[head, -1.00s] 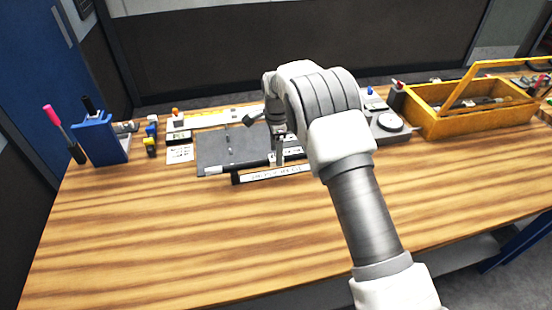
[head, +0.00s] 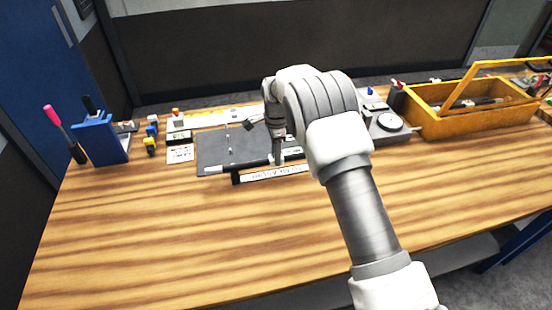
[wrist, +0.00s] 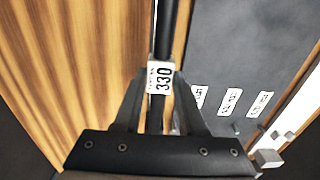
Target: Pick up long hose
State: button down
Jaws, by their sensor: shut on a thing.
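My gripper (wrist: 160,115) is shut on a long, thin black piece that I take to be the long hose (wrist: 172,35). It runs up and away between the fingers in the wrist view. A white tag reading 330 (wrist: 160,78) sits on it close to the fingertips. In the head view my gripper (head: 277,160) is low over the front edge of the dark mat (head: 215,148). My wrist and arm hide much of that spot. A dark bar with a white lettered strip (head: 262,176) lies there; I cannot tell if it is the held piece.
A blue holder (head: 102,140) and a pink-tipped tool (head: 62,133) stand at the left. A yellow toolbox (head: 470,122) is at the right, beside a grey device with a round dial (head: 388,124). The wooden table front (head: 180,230) is clear.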

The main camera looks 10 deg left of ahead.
aim_at(272, 156)
jog(key=shift+r, duration=0.1)
jog(key=shift+r, duration=0.4)
jog(key=r, duration=0.2)
jog(key=a+r+b, duration=0.1)
jog(key=shift+a+r, duration=0.1)
jog(key=shift+r, duration=0.25)
jog(key=a+r, duration=0.6)
jog(key=a, duration=0.4)
jog(key=shift+a+r+p, duration=0.15)
jog(key=shift+r+p, duration=0.05)
jog(key=shift+p, duration=0.25)
